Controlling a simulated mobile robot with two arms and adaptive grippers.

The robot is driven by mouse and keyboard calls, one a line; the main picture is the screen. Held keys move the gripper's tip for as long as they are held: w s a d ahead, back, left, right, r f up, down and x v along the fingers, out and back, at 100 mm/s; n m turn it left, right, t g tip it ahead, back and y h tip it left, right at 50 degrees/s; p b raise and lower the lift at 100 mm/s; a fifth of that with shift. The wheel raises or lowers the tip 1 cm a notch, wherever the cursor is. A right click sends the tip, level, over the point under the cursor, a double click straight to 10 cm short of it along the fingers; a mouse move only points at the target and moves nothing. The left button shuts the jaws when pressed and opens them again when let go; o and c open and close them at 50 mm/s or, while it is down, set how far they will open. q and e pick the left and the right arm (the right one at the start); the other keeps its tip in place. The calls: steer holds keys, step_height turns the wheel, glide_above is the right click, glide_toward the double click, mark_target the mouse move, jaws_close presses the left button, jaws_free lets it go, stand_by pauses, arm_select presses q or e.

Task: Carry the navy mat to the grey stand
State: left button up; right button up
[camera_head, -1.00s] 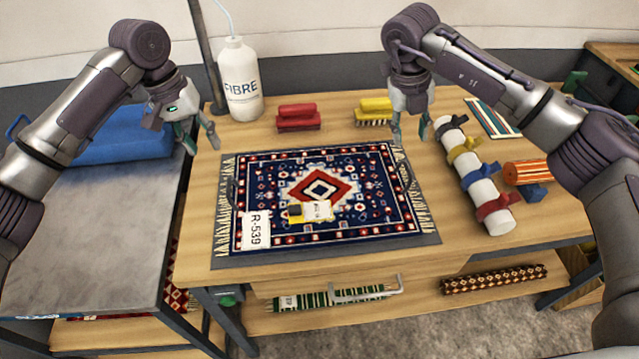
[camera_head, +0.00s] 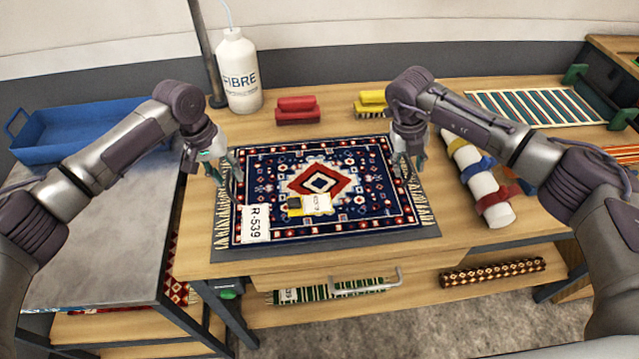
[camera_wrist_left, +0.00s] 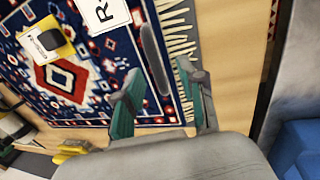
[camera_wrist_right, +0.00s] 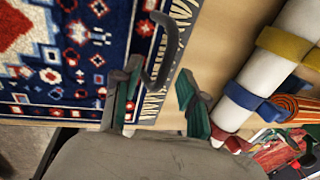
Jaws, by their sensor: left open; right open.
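The navy mat (camera_head: 360,215), with a red and white medallion and fringed ends, lies flat on a thin grey board (camera_head: 300,250) on the wooden table. A white R-539 tag (camera_head: 256,223) and a yellow and black item with a white label (camera_head: 310,205) lie on it. My left gripper (camera_head: 222,178) is open at the left fringe; a dark handle (camera_wrist_left: 155,60) shows between its fingers' lines. My right gripper (camera_head: 407,165) is open at the right fringe, near another dark handle (camera_wrist_right: 161,48). Neither visibly grips. The grey stand (camera_head: 90,240) is at left.
A blue tray (camera_head: 85,130) occupies the stand's back; its front is clear. Behind the mat are a white FIBRE bottle (camera_head: 239,75), a red brush (camera_head: 297,110) and a yellow brush (camera_head: 371,103). A strapped white roll (camera_head: 482,185) lies right of the mat.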

arm_select(q)
steer(key=shift+d+f, duration=0.1)
steer(key=shift+f, duration=0.4)
arm_select(e)
steer(key=shift+d+f, duration=0.1)
steer(key=shift+f, duration=0.4)
arm_select(q)
jaws_close()
arm_select(e)
jaws_close()
arm_select(q)
steer(key=shift+r, duration=0.1)
